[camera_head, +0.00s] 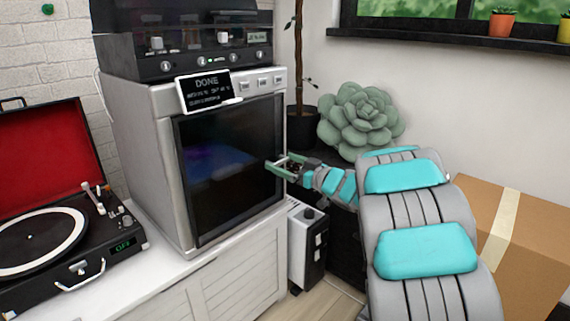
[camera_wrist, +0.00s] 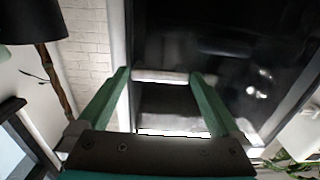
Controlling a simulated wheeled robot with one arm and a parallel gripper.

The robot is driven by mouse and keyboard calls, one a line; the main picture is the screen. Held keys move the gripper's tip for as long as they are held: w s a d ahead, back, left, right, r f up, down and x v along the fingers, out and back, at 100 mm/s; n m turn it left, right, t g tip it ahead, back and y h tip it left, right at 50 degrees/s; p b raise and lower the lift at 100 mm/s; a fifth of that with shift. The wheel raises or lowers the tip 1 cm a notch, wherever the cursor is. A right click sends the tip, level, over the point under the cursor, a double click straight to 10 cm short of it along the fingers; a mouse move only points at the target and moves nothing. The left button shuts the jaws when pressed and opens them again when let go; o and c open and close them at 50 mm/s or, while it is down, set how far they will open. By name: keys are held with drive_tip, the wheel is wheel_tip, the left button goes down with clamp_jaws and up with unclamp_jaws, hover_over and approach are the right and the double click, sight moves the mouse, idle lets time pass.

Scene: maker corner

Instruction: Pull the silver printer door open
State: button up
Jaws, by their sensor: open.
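The silver printer (camera_head: 151,150) stands on a white cabinet. Its door (camera_head: 225,190) is a dark glass panel in a dark frame and looks closed. My gripper (camera_head: 272,161) is at the door's right edge, with its green fingers pointing at the glass. In the wrist view my gripper (camera_wrist: 160,74) has its two fingers spread apart. A pale bar (camera_wrist: 160,76), which looks like the door handle, lies between the fingertips, with the dark door (camera_wrist: 230,60) behind it. I cannot tell whether the fingers touch the bar.
A black machine (camera_head: 180,45) sits on the printer, and a small "DONE" screen (camera_head: 206,92) is on its front. An open record player (camera_head: 60,235) is at left.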

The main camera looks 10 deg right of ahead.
clamp_jaws()
idle(0.8)
